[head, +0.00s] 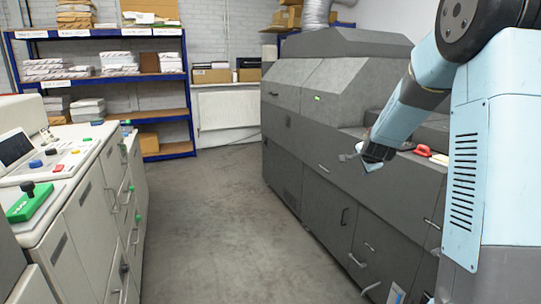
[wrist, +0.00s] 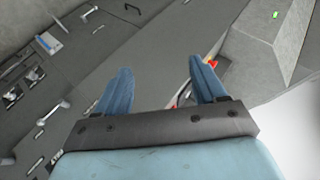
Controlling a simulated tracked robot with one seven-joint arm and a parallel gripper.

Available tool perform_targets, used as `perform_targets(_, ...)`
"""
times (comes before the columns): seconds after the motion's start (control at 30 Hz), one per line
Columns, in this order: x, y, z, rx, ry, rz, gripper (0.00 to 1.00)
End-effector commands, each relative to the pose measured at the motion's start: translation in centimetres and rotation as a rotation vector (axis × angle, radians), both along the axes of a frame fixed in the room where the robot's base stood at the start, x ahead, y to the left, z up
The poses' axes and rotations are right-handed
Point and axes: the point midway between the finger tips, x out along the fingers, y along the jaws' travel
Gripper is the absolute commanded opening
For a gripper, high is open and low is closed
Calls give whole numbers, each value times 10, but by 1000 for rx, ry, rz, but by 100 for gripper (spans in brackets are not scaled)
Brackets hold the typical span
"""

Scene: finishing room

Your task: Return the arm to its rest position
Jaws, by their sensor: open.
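My arm reaches from the right side of the head view, with its elbow high and the forearm slanting down to the left. My gripper (head: 361,158) hangs in front of the dark grey machine (head: 315,169), near the edge of its top ledge. In the wrist view, the gripper's two blue fingers (wrist: 163,84) stand wide apart. My gripper is open and empty.
A red-handled item (head: 423,150) lies on the machine's ledge to the right of my gripper. A cream machine (head: 85,200) with a green-based lever (head: 29,203) stands at left. Blue shelving (head: 110,78) with paper stacks is at the back. The grey floor (head: 215,220) between is clear.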

Motion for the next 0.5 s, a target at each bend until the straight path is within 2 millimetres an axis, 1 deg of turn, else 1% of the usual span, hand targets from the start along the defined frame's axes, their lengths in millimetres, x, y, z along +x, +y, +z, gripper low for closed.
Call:
perform_targets(0.03,-13,8,13,-25,13,36,70)
perform_targets(0.2,-58,28,44,-115,71,158,70)
perform_targets(0.37,-104,45,67,-200,125,274,70)
perform_targets(0.5,-147,59,83,-276,170,375,70)
